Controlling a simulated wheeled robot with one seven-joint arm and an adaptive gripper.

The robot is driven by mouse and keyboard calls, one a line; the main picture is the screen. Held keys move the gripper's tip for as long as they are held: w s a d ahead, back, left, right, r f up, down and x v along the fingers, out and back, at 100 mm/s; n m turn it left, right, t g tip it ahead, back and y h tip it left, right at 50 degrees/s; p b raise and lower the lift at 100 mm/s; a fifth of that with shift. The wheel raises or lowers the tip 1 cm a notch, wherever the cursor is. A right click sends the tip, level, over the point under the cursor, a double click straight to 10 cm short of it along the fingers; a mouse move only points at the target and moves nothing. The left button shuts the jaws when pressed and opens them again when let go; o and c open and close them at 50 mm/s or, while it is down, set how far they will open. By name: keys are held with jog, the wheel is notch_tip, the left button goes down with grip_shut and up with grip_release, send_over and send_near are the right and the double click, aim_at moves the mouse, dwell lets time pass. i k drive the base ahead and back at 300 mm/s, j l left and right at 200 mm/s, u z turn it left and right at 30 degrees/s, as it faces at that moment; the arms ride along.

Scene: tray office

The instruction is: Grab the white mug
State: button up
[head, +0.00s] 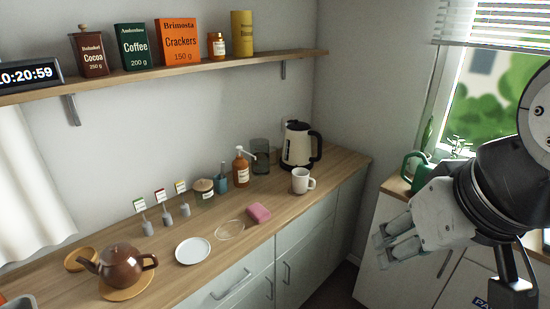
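The white mug (301,181) stands upright on the wooden counter near its front edge. Its handle points right. My gripper (382,248) is at the right of the head view, in front of a white cabinet and well apart from the mug. Its two pale fingers point left, with a narrow gap showing between them and nothing held.
A kettle (298,146) stands behind the mug, and a pump bottle (241,168) and dark glass (261,157) are to its left. A pink sponge (259,212) lies front left. A white plate (193,250) and brown teapot (122,265) are farther left. A shelf (200,67) overhangs the counter.

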aim_at(300, 178)
jog(key=i+l+u, duration=0.1)
jog(key=i, duration=0.4)
jog(key=i+l, duration=0.25)
jog(key=i, duration=0.2)
jog(key=i+l+u, duration=0.15)
jog(key=i, duration=0.3)
jog(key=l, duration=0.1)
